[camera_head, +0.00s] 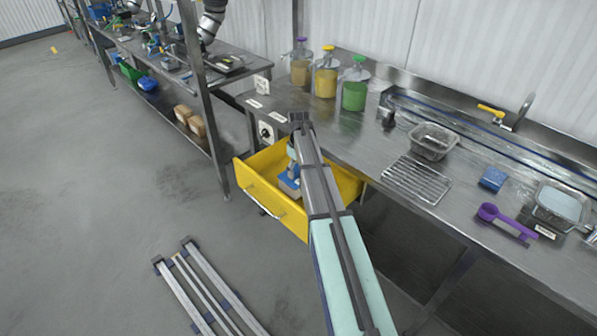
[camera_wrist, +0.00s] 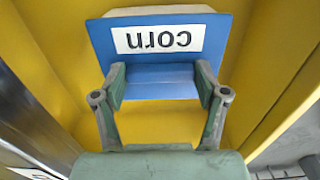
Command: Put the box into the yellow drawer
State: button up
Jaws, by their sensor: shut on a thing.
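The box (camera_wrist: 160,40) is blue with a white label reading "corn", which appears upside down in the wrist view. My gripper (camera_wrist: 161,84) has its two fingers closed against the box's sides. In the head view the box (camera_head: 289,184) shows as a blue patch inside the outline of the open yellow drawer (camera_head: 265,206), partly hidden by my arm. The yellow drawer walls (camera_wrist: 270,75) surround the box in the wrist view. Whether the box touches the drawer floor, I cannot tell.
The steel counter (camera_head: 330,125) above the drawer holds jars with yellow and green contents (camera_head: 354,88), a wire rack (camera_head: 416,179), a clear container (camera_head: 433,141), a blue block (camera_head: 492,179) and a purple scoop (camera_head: 505,220). Metal bars (camera_head: 200,285) stand low at the front left.

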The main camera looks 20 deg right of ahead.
jog(key=shift+f, duration=0.75)
jog(key=shift+f, duration=0.15)
jog(key=o, duration=1.8)
notch_tip(320, 180, up, 12)
jog(key=b, duration=0.3)
